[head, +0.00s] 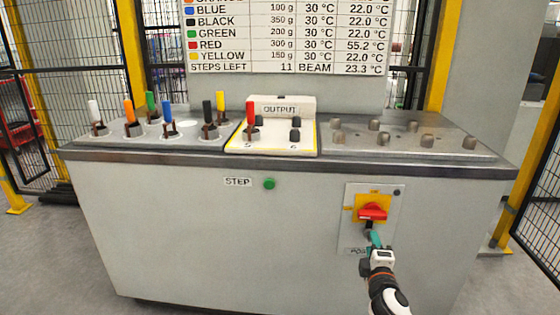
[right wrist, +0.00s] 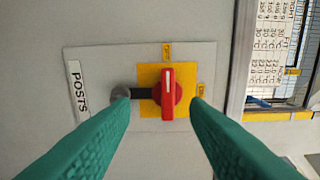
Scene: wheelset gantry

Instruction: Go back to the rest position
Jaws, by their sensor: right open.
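My right gripper (head: 375,240) is open in front of the cabinet, with its teal fingertips close to the red rotary knob (head: 372,212). In the right wrist view, the two fingers (right wrist: 157,100) are spread on either side of the red knob (right wrist: 168,92), with nothing held between them. I cannot tell how far the tips are from the panel. My left gripper is not in view.
The grey cabinet (head: 210,230) fills the middle. On its top stand several coloured handles, with the red one (head: 250,112) on the OUTPUT block (head: 280,145). A green STEP button (head: 269,184) is on the front. A chart (head: 287,35) hangs behind. Grey floor (head: 55,265) is free at left.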

